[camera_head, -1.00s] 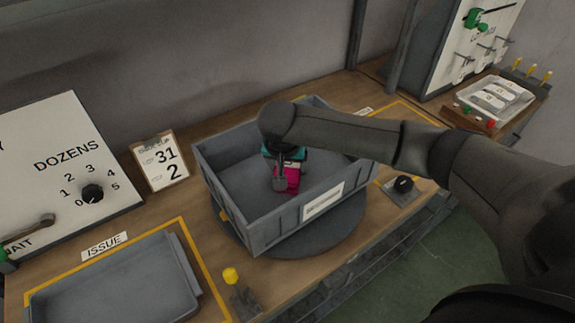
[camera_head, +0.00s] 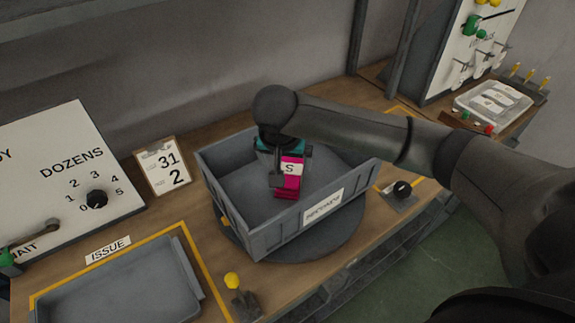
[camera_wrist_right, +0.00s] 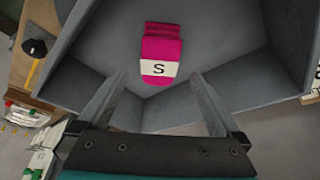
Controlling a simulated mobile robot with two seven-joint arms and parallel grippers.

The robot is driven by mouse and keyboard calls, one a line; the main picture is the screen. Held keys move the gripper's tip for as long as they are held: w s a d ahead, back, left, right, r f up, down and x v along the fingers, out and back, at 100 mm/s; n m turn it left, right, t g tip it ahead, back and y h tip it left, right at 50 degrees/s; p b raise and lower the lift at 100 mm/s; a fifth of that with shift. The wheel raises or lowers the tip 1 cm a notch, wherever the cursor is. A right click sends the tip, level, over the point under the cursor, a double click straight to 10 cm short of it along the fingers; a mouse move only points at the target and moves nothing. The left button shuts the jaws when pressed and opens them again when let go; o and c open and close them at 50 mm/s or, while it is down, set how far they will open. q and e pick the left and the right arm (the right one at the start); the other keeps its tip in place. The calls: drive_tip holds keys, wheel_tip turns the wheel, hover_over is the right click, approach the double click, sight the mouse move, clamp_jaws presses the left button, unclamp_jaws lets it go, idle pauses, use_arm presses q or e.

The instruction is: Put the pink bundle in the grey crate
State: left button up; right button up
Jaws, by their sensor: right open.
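The pink bundle (camera_head: 287,189) with a white band marked S lies in the grey crate (camera_head: 272,232). In the right wrist view the bundle (camera_wrist_right: 161,50) lies on the crate floor (camera_wrist_right: 215,35), beyond and between my fingertips, with no finger seen touching it. My right gripper (camera_head: 291,170) is over the crate, pointing down, open and empty. Its two spread fingers (camera_wrist_right: 159,80) show in the right wrist view. The gripper and forearm hide part of the crate's far side. My left gripper is not in view.
The crate stands on a round dark turntable (camera_head: 345,238). A grey tray (camera_head: 120,290) in a yellow outline is at the lower left. A yellow-knobbed lever (camera_head: 232,281) stands before the crate, and a black knob (camera_head: 402,189) right of it. A clipboard (camera_head: 162,166) leans behind.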

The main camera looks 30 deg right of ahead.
drive_tip(key=p+v, duration=0.1)
drive_tip(key=v, duration=0.4)
drive_tip(key=shift+s+r, duration=0.15)
drive_tip(key=shift+r, duration=0.15)
drive_tip(key=shift+a, duration=0.1)
